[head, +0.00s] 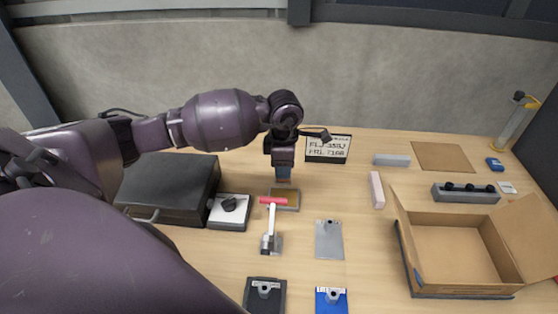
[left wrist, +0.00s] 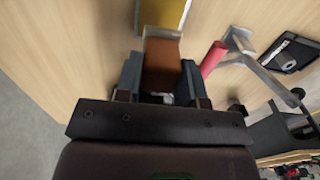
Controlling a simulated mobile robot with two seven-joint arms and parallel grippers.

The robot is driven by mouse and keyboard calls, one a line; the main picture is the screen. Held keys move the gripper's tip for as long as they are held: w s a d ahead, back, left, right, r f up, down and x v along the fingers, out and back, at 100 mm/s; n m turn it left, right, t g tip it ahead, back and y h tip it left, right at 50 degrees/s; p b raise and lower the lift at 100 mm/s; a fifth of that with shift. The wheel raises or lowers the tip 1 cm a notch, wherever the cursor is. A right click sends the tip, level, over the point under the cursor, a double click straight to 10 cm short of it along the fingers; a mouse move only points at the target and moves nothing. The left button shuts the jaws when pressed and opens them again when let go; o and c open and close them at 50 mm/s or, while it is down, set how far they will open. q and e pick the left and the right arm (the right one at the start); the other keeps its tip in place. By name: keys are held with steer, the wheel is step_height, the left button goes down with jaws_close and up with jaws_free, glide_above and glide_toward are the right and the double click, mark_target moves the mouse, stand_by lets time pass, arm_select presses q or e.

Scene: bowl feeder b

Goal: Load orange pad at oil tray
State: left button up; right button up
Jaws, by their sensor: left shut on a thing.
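My left gripper (head: 283,178) points down over the tan-filled tray (head: 291,207), which looks like the oil tray. In the left wrist view, the gripper (left wrist: 161,82) is shut on an orange-brown pad (left wrist: 162,58), with one finger on each side. The tray shows as a yellow patch (left wrist: 166,10) just beyond the pad's far end. I cannot tell whether the pad touches it. In the head view the pad is not clearly seen between the fingers. My right gripper is not in view.
A lever with a red handle (head: 273,201) stands close in front of the tray. A knob box (head: 229,213) and a black case (head: 168,190) are to the left. A grey plate (head: 329,240) lies to the right, and an open cardboard box (head: 458,250) stands further right.

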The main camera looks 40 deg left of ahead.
mark_target(283, 184)
arm_select(q)
steer(key=shift+f, duration=0.15)
steer(key=shift+f+b, duration=0.35)
steer(key=shift+f, duration=0.15)
steer(key=shift+f+b, duration=0.95)
steer(key=shift+f, duration=1.4)
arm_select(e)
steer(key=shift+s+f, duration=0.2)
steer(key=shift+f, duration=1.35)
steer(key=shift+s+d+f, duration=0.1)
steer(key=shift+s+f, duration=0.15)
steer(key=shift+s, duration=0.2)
arm_select(q)
steer(key=shift+f, duration=0.1)
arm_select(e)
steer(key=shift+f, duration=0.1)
arm_select(q)
steer(key=shift+f+b, duration=0.2)
steer(key=shift+b, duration=0.15)
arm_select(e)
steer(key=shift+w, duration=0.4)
arm_select(q)
steer(key=shift+f, duration=0.2)
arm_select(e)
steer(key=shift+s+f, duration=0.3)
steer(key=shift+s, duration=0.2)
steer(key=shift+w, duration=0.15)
